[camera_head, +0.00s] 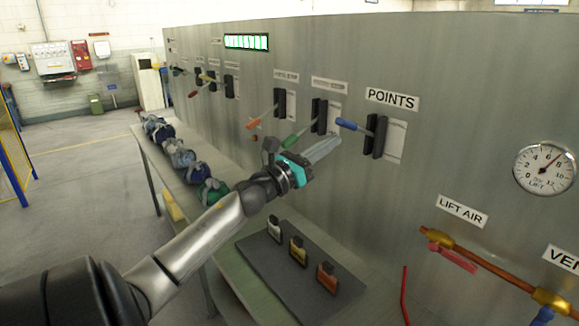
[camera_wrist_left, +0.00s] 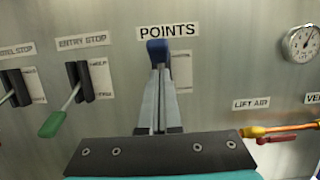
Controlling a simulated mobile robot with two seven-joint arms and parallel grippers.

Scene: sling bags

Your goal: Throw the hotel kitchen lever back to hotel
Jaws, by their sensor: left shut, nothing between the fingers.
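Several levers stand on a grey metal panel. I cannot tell which is the hotel kitchen lever, as most labels are too small or cut off. Under POINTS is a blue-handled lever (camera_head: 349,125), also in the left wrist view (camera_wrist_left: 158,48). Left of it are a green-handled lever (camera_head: 291,141), under ENTRY STOP in the wrist view (camera_wrist_left: 53,123), and an orange-handled lever (camera_head: 254,124). My left gripper (camera_head: 334,141) is shut and empty, its tips close below the blue handle; contact is unclear. My right gripper is not in view.
Several small bags (camera_head: 182,157) line a long bench beside the panel. A dark board (camera_head: 262,262) with three small tagged items lies below my left arm. A lift air pipe (camera_head: 485,262) and a gauge (camera_head: 544,167) are at right. More levers (camera_head: 207,78) sit farther left.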

